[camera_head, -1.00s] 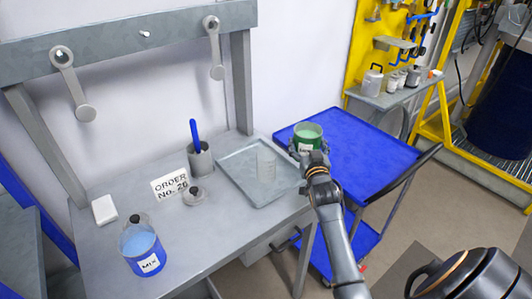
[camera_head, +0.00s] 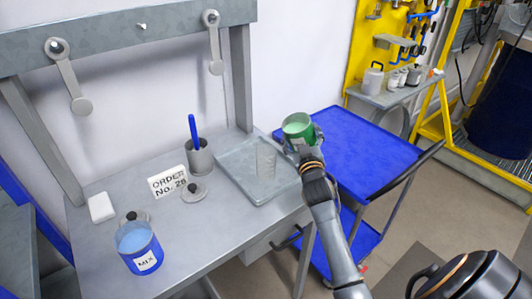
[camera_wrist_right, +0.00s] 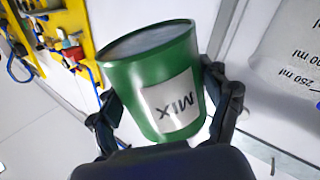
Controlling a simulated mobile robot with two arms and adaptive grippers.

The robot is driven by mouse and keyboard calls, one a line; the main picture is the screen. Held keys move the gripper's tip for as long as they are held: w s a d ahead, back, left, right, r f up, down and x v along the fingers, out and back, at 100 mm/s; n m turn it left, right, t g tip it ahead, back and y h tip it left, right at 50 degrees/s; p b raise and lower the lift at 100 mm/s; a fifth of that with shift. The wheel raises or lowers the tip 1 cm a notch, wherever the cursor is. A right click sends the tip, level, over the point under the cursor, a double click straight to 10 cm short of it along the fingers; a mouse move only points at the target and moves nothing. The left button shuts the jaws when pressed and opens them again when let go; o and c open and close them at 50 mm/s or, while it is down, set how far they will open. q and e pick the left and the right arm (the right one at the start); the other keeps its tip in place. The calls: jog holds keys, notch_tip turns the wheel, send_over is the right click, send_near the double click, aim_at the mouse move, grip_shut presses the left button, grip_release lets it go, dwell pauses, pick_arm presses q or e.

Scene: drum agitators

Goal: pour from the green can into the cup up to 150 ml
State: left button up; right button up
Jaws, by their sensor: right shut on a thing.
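The green can (camera_head: 300,127) is held in my right gripper (camera_head: 306,152), above the right edge of the metal tray. It tilts a little to the left, toward the cup, and pale content shows at its top. In the right wrist view the green can (camera_wrist_right: 158,75) sits between both fingers (camera_wrist_right: 165,115), its MIX label upside down. The clear measuring cup (camera_head: 266,160) stands on the tray (camera_head: 236,172), just left of and below the can. In the right wrist view the cup (camera_wrist_right: 296,65) shows ml marks at the right edge. I cannot read its fill level. My left gripper is out of view.
A blue MIX can (camera_head: 140,248) with light blue content stands at the table's front left. A grey holder (camera_head: 200,158) with a blue-handled tool, a lid (camera_head: 194,192), an order sign (camera_head: 168,182) and a white block (camera_head: 101,207) are on the table. A blue cart (camera_head: 365,160) stands behind my right arm.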

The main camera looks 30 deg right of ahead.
aim_at(290, 119)
jog(key=shift+w+a+r+n+b, duration=0.15)
jog(key=shift+a+r+n+b, duration=0.1)
jog(key=shift+a+r+n, duration=0.4)
jog(key=shift+w+a+r+n+b, duration=0.1)
jog(key=shift+a+r+n+b, duration=0.15)
jog(key=shift+n, duration=0.7)
dwell(0.6)
jog(key=shift+a+r+n+t+y, duration=0.3)
jog(key=shift+r+n+t, duration=0.2)
jog(key=shift+n, duration=0.5)
dwell(1.1)
jog(key=shift+w+f+n+b, duration=0.1)
jog(key=shift+f+n+b, duration=0.15)
jog(key=shift+n, duration=0.25)
jog(key=shift+f+n+b, duration=0.1)
jog(key=shift+n+b, duration=0.15)
jog(key=shift+n, duration=0.25)
dwell(1.8)
